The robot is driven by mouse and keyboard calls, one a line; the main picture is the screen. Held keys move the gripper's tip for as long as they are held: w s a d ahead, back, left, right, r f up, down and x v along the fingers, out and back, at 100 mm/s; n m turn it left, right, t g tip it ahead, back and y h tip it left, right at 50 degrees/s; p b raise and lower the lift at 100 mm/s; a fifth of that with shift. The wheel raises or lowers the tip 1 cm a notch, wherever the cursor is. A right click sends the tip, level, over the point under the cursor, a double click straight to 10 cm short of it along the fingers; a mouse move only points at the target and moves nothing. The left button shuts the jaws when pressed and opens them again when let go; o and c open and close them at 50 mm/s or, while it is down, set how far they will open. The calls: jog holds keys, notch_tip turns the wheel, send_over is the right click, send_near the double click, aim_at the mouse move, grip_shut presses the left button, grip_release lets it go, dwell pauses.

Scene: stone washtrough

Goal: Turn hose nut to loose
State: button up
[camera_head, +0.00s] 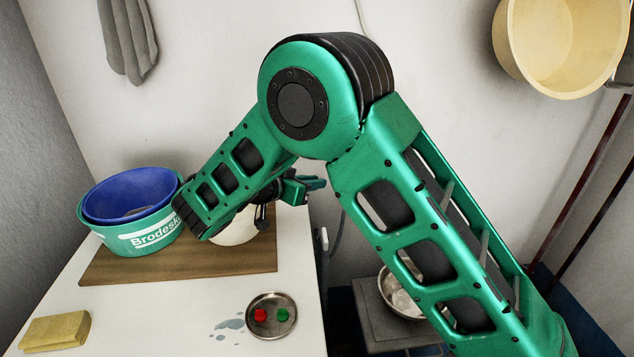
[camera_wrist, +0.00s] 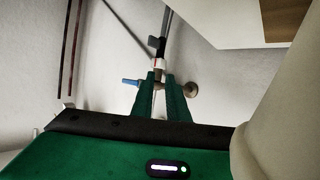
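My gripper (camera_wrist: 160,76) points away from the wrist camera, its two green fingers apart with a narrow gap between them. The fingertips are at a small tap fitting with a blue lever (camera_wrist: 131,82) on the left and a round brownish knob (camera_wrist: 192,90) on the right. A white ring (camera_wrist: 158,64), possibly the hose nut, shows just past the fingertips, with a dark grey piece (camera_wrist: 156,43) beyond it. The fingers hide the middle of the fitting; I cannot tell whether they touch it. In the head view my gripper (camera_head: 314,184) is partly hidden behind my arm.
A teal tub with a blue bowl (camera_head: 128,196) stands on a wooden board (camera_head: 115,268). A metal dish (camera_head: 272,334) holds a red and a green piece. A yellow sponge (camera_head: 54,330) lies front left. A beige basin (camera_head: 562,40) hangs upper right; a metal bowl (camera_head: 402,300) sits lower.

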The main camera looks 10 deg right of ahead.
jog(key=w+d+r+g+y, duration=0.5)
jog(key=r+g+y, duration=0.1)
jog(key=r, duration=0.1)
jog(key=x, duration=1)
jog(key=shift+f, duration=0.3)
grip_shut()
jog(key=m, duration=0.1)
jog(key=w+m+g, duration=0.1)
jog(key=m, duration=0.1)
jog(key=shift+a, duration=0.3)
